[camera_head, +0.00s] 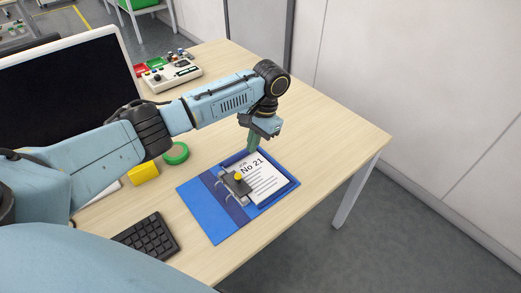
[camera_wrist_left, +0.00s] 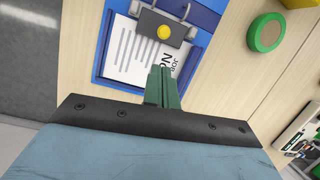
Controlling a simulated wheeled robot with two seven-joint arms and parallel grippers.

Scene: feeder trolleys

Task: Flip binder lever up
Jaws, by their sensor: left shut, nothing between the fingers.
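The blue binder (camera_head: 217,220) lies open on the wooden table, with a printed sheet (camera_head: 262,180) marked "No 21" in its right half. Its grey metal mechanism (camera_head: 232,186) carries a yellow round knob (camera_head: 238,177), the lever's end. In the left wrist view the yellow knob (camera_wrist_left: 164,32) sits on the dark grey plate near the top. My left gripper (camera_head: 253,146) has green fingers, shut and empty, above the sheet's far edge. In the left wrist view the fingertips (camera_wrist_left: 163,74) point toward the knob, apart from it. My right gripper is not in view.
A black keyboard (camera_head: 147,238), a yellow block (camera_head: 144,173) and a green tape roll (camera_head: 176,153) lie left of the binder. A monitor (camera_head: 65,85) and a control box (camera_head: 174,77) stand farther back. The table to the binder's right is clear.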

